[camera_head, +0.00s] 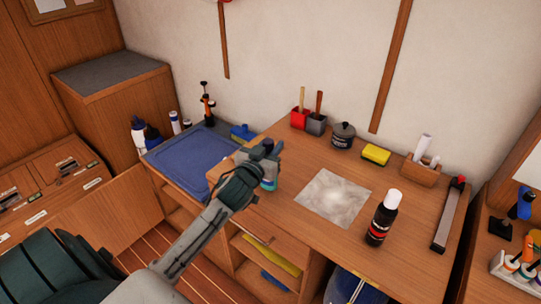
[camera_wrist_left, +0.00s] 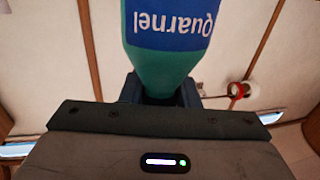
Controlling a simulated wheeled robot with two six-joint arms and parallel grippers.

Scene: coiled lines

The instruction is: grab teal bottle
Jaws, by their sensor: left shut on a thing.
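A teal bottle with a blue label reading "Quarnel" (camera_wrist_left: 165,62) fills the upper middle of the left wrist view. My left gripper (camera_wrist_left: 163,90) is shut on its narrowing teal part. In the head view my left gripper (camera_head: 265,154) is over the left edge of the wooden desk, and a small teal and blue part of the bottle (camera_head: 268,184) shows beneath it. The arm and gripper hide the rest of the bottle there. I cannot tell whether it touches the desk. My right gripper is not in view.
A black bottle with a white cap (camera_head: 382,218) stands on the desk (camera_head: 290,215), right of a grey square sheet (camera_head: 333,196). Tool cups (camera_head: 308,122), a dark pot (camera_head: 343,135) and a yellow sponge (camera_head: 376,155) line the back. A blue mat (camera_head: 190,160) lies left.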

